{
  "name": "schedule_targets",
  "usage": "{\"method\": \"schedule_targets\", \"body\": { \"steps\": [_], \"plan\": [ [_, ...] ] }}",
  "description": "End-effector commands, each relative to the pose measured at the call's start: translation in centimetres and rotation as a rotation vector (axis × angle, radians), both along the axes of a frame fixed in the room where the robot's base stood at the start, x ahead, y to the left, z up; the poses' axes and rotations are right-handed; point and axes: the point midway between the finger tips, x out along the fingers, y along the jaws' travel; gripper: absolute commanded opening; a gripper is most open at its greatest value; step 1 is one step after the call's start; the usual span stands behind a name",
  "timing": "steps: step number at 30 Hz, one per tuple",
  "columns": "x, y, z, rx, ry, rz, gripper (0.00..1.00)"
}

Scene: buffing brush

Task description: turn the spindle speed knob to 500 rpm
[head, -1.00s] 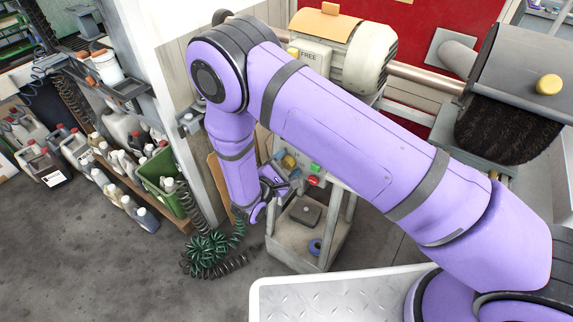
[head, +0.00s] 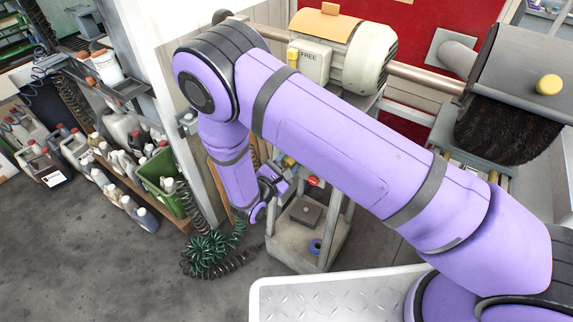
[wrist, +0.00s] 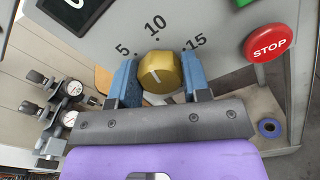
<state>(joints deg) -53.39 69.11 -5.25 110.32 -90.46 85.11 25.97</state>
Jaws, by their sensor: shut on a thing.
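The line's exact reading is hard to tell. My gripper (wrist: 160,78) has its blue fingers on either side of the knob, shut on it. In the head view my gripper (head: 272,183) is at the control panel, and my arm hides most of the panel and knob.
A red STOP button (wrist: 269,43) sits right of the knob; it also shows in the head view (head: 314,181). A dark display (wrist: 72,12) is at the upper left. Gauges (wrist: 70,100) stand left. The buffing brush (head: 505,135) is at the right.

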Motion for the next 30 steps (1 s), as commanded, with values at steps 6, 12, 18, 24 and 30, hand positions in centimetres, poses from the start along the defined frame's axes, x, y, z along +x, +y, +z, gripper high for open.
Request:
{"method": "schedule_targets", "body": {
  "steps": [6,12,18,24,30],
  "plan": [
    [0.0,0.16,0.03,-0.161,0.125,0.002,0.2],
    [0.05,0.23,0.03,-0.307,0.239,0.002,0.2],
    [0.1,0.24,-0.01,-0.432,0.338,0.001,0.2],
    [0.1,0.29,-0.01,-0.524,0.41,0.001,0.2],
    [0.1,0.31,-0.04,-0.578,0.452,0.001,0.2]
  ]
}}
